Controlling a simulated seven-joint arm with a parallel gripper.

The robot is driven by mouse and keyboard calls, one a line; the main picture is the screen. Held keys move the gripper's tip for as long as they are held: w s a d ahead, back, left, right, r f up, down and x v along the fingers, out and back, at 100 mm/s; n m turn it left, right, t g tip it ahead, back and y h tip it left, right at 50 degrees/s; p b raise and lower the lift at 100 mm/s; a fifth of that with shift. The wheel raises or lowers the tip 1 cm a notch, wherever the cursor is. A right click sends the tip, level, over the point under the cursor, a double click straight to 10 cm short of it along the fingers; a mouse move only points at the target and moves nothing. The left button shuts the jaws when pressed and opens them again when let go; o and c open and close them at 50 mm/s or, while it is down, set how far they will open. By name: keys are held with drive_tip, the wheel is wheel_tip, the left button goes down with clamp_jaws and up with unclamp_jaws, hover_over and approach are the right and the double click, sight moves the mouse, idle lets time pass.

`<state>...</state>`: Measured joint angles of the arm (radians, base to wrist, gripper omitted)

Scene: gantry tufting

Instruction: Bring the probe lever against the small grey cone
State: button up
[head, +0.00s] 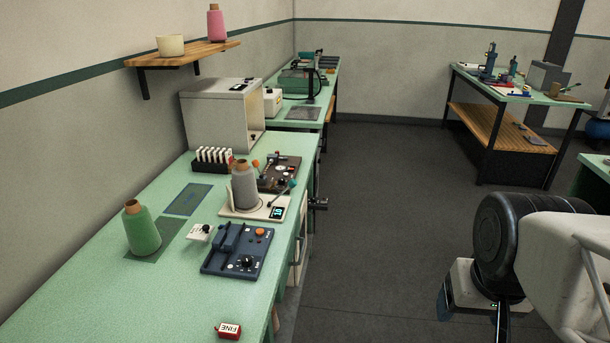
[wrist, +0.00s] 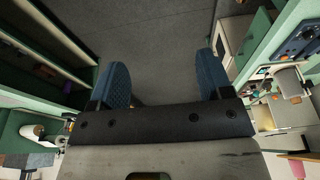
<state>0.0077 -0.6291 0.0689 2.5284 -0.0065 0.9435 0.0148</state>
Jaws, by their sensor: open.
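The small grey cone (head: 244,188) stands upright, with a brown tip, on a white-based device (head: 268,213) with a lit display on the green bench. A thin lever with a teal knob (head: 292,183) rises at the right side of that device; it looks like the probe lever. Its knob appears apart from the cone; whether its lower part touches the cone I cannot tell. My gripper shows in the wrist view (wrist: 161,66), its two blue fingers apart with nothing between them. It is over the floor, well right of the bench. A grey shape at the wrist view's right edge may be the cone.
A dark blue device (head: 237,250) with a black knob stands in front of the cone's device, and a brown one (head: 281,174) behind it. A green cone (head: 140,228) stands at left and a red FINE block (head: 228,330) near the front. The floor between is clear.

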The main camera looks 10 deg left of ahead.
drive_tip(key=shift+w+a+r, duration=0.2)
drive_tip(key=shift+w+r, duration=0.05)
drive_tip(key=shift+w, duration=0.35)
drive_tip(key=c, duration=0.5)
drive_tip(key=shift+g+y, duration=0.4)
drive_tip(key=shift+y, duration=0.2)
drive_tip(key=w, duration=0.2)
drive_tip(key=w+a+r, duration=0.1)
drive_tip(key=w, duration=0.1)
drive_tip(key=w+a, duration=0.1)
drive_tip(key=shift+w+r, duration=0.3)
drive_tip(key=shift+w, duration=0.1)
clamp_jaws()
drive_tip(key=w+a+n+g+y, duration=0.1)
drive_tip(key=w+a+y, duration=0.15)
drive_tip(key=w, duration=0.75)
drive_tip(key=w+a+g+y, duration=0.1)
drive_tip(key=w+a, duration=0.3)
drive_tip(key=w, duration=0.5)
drive_tip(key=w+a+f+y, duration=0.1)
drive_tip(key=w+a+f, duration=0.2)
drive_tip(key=w, duration=0.6)
drive_tip(key=w+a+f+g+y, duration=0.1)
drive_tip(key=w+a+f, duration=0.3)
drive_tip(key=w, duration=0.6)
drive_tip(key=w+a+f+n+y, duration=0.1)
drive_tip(key=w+a+f+y, duration=0.2)
drive_tip(key=w, duration=0.7)
drive_tip(key=shift+w+a+f, duration=0.15)
drive_tip(key=shift+a, duration=1)
